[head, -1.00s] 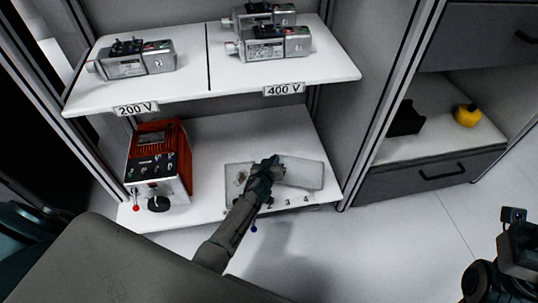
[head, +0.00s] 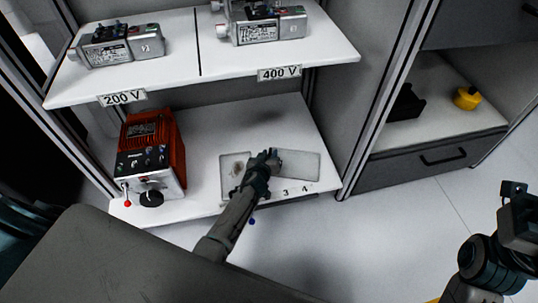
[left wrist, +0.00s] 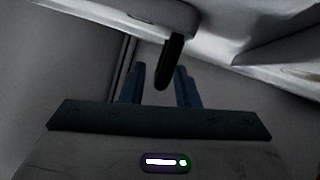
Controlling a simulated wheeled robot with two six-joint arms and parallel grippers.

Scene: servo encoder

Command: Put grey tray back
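The flat grey tray (head: 300,163) lies on the lower white shelf, near its right front. My left arm crosses its middle and hides part of it. My left gripper (head: 263,161) is over the tray in the head view. In the left wrist view its two blue fingers (left wrist: 160,87) stand apart, with a dark, handle-like piece (left wrist: 172,62) between or just beyond them; I cannot tell whether they touch it. My right gripper (head: 514,188) is at the right edge, away from the shelf, and its fingers are too unclear to judge.
A red and silver device (head: 150,158) with knobs stands left on the lower shelf. Grey servo units (head: 122,45) sit on the upper shelf (head: 210,75) above. A yellow object (head: 467,98) and a black holder (head: 406,103) are in the right cabinet. The floor in front is clear.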

